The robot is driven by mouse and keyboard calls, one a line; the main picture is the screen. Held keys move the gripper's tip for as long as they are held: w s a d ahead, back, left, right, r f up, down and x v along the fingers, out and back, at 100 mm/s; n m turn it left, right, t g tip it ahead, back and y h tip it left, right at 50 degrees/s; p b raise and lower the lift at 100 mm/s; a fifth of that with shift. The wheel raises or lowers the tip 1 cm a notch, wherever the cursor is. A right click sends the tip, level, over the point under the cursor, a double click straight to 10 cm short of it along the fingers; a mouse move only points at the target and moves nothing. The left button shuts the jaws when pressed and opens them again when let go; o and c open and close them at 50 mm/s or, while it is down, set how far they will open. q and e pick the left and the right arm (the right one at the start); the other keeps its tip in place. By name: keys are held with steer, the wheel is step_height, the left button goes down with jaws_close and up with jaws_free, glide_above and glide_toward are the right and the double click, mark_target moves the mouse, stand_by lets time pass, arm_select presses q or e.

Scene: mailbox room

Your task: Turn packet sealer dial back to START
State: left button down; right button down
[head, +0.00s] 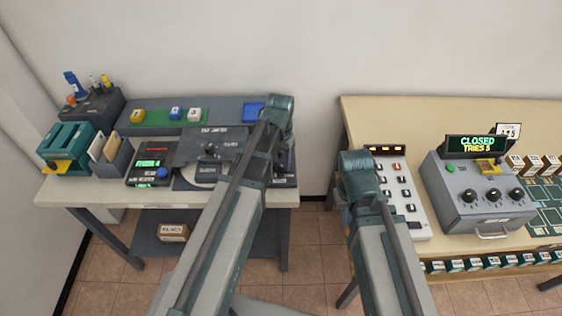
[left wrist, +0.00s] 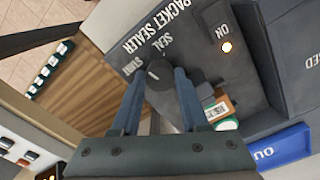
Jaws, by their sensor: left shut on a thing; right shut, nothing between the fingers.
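The packet sealer (left wrist: 195,50) fills much of the left wrist view, with its printing turned nearly upside down. My left gripper (left wrist: 158,84) is shut on the dial, one finger on each side. I cannot tell exactly where the dial's mark points. A lamp (left wrist: 227,47) beside the word ON is lit. In the head view my left arm covers most of the sealer, and the left fingers are hidden.
The left table (head: 95,194) holds a teal machine (head: 67,147), a device with a green display (head: 152,163) and a blue tray (head: 253,111).

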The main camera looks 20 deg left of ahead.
arm_select(q)
steer(key=shift+n, duration=0.3)
steer(key=n, duration=0.3)
steer(key=shift+n, duration=2.1)
steer(key=c, duration=0.7)
jaws_free()
